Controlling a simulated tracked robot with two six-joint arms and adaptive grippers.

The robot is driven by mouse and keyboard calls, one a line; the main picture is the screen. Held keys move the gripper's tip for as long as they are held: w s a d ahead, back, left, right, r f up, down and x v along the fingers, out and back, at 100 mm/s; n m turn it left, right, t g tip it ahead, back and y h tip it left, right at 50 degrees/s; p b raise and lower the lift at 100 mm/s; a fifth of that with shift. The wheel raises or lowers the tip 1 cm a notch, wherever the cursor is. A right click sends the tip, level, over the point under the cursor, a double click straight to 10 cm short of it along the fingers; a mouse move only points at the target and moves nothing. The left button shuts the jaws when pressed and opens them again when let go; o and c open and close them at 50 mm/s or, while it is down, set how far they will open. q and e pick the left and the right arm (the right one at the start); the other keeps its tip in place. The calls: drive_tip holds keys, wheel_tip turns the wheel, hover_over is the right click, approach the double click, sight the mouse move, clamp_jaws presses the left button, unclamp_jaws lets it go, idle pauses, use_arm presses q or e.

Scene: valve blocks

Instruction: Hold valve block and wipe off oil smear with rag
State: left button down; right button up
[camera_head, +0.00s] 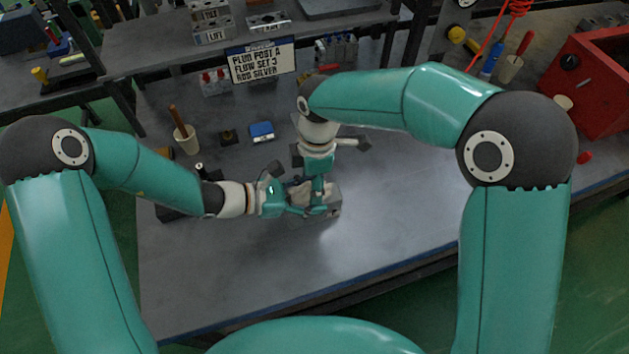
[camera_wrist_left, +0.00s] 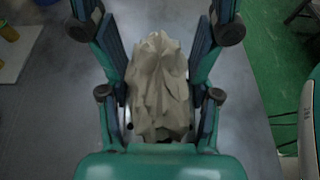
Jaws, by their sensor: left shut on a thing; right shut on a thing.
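The grey valve block (camera_head: 334,201) sits on the bench in the middle of the head view, mostly hidden by both grippers. My right gripper (camera_head: 318,196) comes down from above and is shut on the block. My left gripper (camera_head: 306,203) comes in low from the left and is shut on the crumpled beige rag (camera_head: 297,191), close against the block's left side. In the left wrist view the rag (camera_wrist_left: 158,85) fills the space between the two fingers. The rag hides what lies behind it there, and no oil smear can be made out.
A sign board (camera_head: 261,61) stands at the back of the bench (camera_head: 390,240). A blue item (camera_head: 262,131), a small dark block (camera_head: 228,137) and a cup with a brown handle (camera_head: 186,139) stand behind my left arm. The bench front is clear. A red box (camera_head: 600,80) is far right.

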use_arm(q)
drive_tip(key=shift+w+r, duration=0.1)
use_arm(e)
drive_tip(key=shift+w+d+f, duration=0.1)
drive_tip(key=shift+d+f, duration=0.05)
drive_tip(key=shift+d, duration=0.4)
drive_tip(key=shift+d+f, duration=0.1)
drive_tip(key=shift+d, duration=0.45)
drive_tip(key=shift+a, duration=0.1)
drive_tip(key=shift+c, duration=1.1)
use_arm(q)
drive_tip(key=shift+d, duration=0.1)
use_arm(e)
drive_tip(key=shift+s+a+r, duration=0.1)
drive_tip(key=shift+s+a, duration=0.1)
drive_tip(key=shift+a, duration=0.4)
drive_tip(key=shift+s+a+r, duration=0.1)
drive_tip(key=shift+s+a, duration=0.05)
drive_tip(key=shift+a, duration=0.45)
drive_tip(key=shift+w+d, duration=0.2)
drive_tip(key=shift+d, duration=0.4)
drive_tip(key=shift+w+d, duration=0.2)
drive_tip(key=shift+d, duration=0.35)
drive_tip(key=shift+s+a, duration=0.2)
drive_tip(key=shift+a, duration=0.75)
drive_tip(key=shift+s+a, duration=0.15)
drive_tip(key=shift+a, duration=0.05)
drive_tip(key=shift+d, duration=0.1)
